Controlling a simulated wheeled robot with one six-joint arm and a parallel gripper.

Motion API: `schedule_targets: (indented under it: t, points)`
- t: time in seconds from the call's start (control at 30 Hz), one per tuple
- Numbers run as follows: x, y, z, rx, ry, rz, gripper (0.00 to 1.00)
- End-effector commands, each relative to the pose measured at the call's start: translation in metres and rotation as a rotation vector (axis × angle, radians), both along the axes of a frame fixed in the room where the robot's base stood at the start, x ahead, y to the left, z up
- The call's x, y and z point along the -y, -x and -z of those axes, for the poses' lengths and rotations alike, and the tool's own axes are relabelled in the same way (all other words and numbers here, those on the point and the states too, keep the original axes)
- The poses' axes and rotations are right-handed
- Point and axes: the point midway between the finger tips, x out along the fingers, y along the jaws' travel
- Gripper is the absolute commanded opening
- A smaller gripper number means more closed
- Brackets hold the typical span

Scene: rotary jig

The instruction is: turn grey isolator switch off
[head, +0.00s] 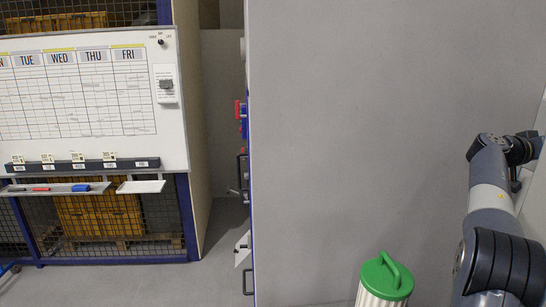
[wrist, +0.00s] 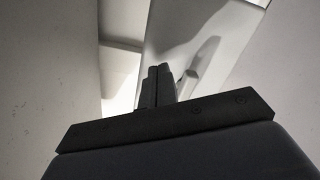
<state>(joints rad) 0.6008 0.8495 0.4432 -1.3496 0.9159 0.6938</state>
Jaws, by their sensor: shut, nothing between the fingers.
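No part is clearly identifiable as the grey isolator switch. In the head view, a small light-grey plate with a darker grey knob (head: 166,84) is on the right of the whiteboard, too small to read its setting. A small black knob (head: 160,42) with tiny labels sits above it. My gripper shows in the wrist view (wrist: 157,72), its two dark fingers shut together with nothing between them. It points at pale, plain surfaces, with a dark shadow to its right. In the head view my arm is at the far right, well away from the whiteboard.
A large grey panel (head: 390,130) fills the middle and right. A white bin with a green lid (head: 387,275) stands at its foot. The whiteboard (head: 182,140) hangs at left on a blue-framed mesh cage, with a pen tray (head: 60,188) below. Grey floor (head: 215,250) lies between.

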Motion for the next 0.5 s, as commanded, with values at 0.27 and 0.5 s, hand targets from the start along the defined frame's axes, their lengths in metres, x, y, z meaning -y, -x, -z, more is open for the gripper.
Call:
schedule_targets:
  t: [0.27,0.5]
  points:
    - [-0.0004,-0.0025,-0.0024,0.0,0.0,0.0,0.0]
    - [-0.0007,-0.0046,-0.0038,0.0,0.0,0.0,0.0]
